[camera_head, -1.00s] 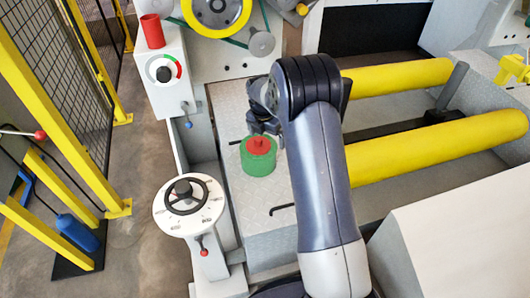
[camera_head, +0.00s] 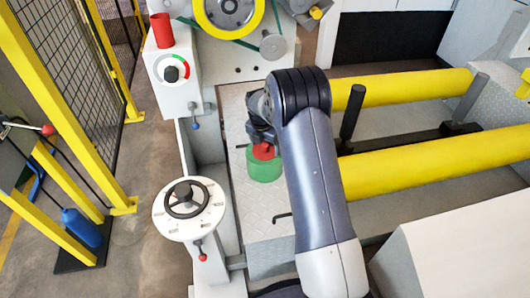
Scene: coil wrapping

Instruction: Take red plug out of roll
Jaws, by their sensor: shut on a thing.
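The green roll (camera_head: 264,172) stands upright on the grey metal platform, left of my arm. The red plug (camera_head: 263,153) sits at the top of the roll, partly covered by my gripper. My gripper (camera_head: 262,140) is dark, comes down from above and is shut on the red plug. Its fingertips are mostly hidden, and I cannot tell whether the plug is still seated in the roll or a little raised.
A round white dial stand with a black handwheel (camera_head: 187,198) stands at left. A control box (camera_head: 172,75) with a red cylinder (camera_head: 161,30) is behind it. Yellow rollers (camera_head: 430,165) lie to the right. A yellow fence (camera_head: 70,95) is at far left. The platform in front of the roll is mostly clear.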

